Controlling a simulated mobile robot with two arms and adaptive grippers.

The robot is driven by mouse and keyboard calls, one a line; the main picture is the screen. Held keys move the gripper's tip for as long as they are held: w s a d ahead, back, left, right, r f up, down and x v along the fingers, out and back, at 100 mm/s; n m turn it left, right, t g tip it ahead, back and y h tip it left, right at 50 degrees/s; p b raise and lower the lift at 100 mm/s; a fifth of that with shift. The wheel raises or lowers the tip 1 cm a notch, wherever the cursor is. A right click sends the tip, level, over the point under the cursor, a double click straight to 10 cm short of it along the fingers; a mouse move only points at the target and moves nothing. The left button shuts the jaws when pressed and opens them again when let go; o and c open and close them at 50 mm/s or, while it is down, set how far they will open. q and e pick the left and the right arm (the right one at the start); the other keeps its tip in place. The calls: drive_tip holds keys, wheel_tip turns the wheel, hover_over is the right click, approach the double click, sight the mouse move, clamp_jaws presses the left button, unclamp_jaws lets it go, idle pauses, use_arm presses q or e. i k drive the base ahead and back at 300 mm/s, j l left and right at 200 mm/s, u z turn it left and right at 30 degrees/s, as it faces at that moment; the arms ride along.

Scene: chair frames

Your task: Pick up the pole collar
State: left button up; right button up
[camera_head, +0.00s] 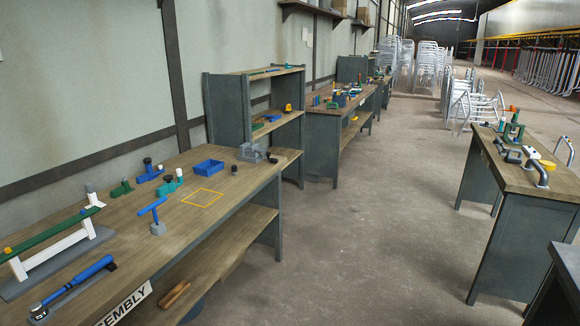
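I cannot tell for sure which object is the pole collar; the parts on the benches are small. On the near assembly bench (130,217) stand a blue T-shaped tool (154,208) on a grey base, a green and teal fixture (168,186) with a white cylinder, a blue fixture (148,173) with a black cap, and a green block (121,188). A small black round part (272,158) sits beside a grey fixture (250,153) at the far end. Neither of my grippers is in view.
A blue tray (202,173) and a yellow outlined square (202,198) are on the near bench. A shelf unit (230,108) and another bench (322,112) stand behind it. A right-hand bench (513,180) holds clamps and tubes. The concrete floor (380,220) between is clear.

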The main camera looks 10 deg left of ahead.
sight(166, 190)
drive_tip(key=i+u, duration=0.4)
drive_tip(key=i+l+u, duration=0.2)
drive_tip(key=i+u, duration=0.2)
drive_tip(key=i, duration=0.2)
drive_tip(key=i+l+u, duration=0.3)
drive_tip(key=i+u, duration=0.15)
drive_tip(key=i+l+u, duration=0.4)
